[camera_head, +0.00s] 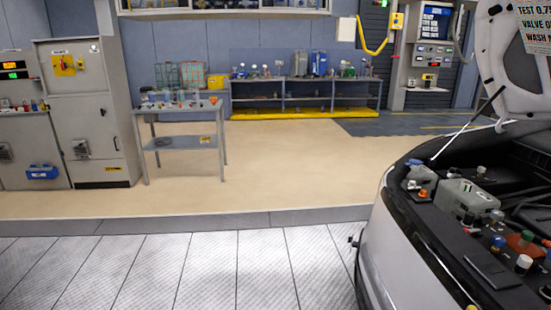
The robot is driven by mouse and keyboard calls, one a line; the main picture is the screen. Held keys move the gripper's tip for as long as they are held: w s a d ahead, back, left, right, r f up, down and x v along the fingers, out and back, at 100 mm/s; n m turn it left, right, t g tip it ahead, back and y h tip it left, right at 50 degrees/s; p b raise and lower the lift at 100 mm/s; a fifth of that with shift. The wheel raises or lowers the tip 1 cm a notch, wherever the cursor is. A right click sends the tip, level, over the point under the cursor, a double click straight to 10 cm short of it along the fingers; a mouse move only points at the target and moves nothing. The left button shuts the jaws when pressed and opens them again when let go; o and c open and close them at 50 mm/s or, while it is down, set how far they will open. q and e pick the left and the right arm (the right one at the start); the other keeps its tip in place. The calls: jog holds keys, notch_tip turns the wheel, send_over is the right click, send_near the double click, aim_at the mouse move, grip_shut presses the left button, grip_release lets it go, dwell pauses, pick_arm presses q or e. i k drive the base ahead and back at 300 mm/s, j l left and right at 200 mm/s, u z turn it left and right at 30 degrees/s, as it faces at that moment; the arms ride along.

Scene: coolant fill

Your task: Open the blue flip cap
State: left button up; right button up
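A white car (378,262) with its hood raised stands at the right, and its engine bay shows. A small blue cap (497,242) sits among several other caps on the dark engine cover. I cannot tell which is the flip cap or whether any is open. Neither of my grippers is in view.
The bay also holds a grey box (466,198), an orange cap (423,194) and a thin prop rod (470,124). A small cart (180,143), a grey cabinet (92,125) and a long bench (305,82) stand behind. The tiled floor (200,270) left of the car is clear.

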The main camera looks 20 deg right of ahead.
aim_at(412, 161)
jog(key=i+z, duration=0.45)
jog(key=i+j+z, duration=0.1)
jog(key=i+z, duration=0.3)
jog(key=i+j+z, duration=0.3)
jog(key=i+z, duration=0.15)
jog(key=i, duration=0.1)
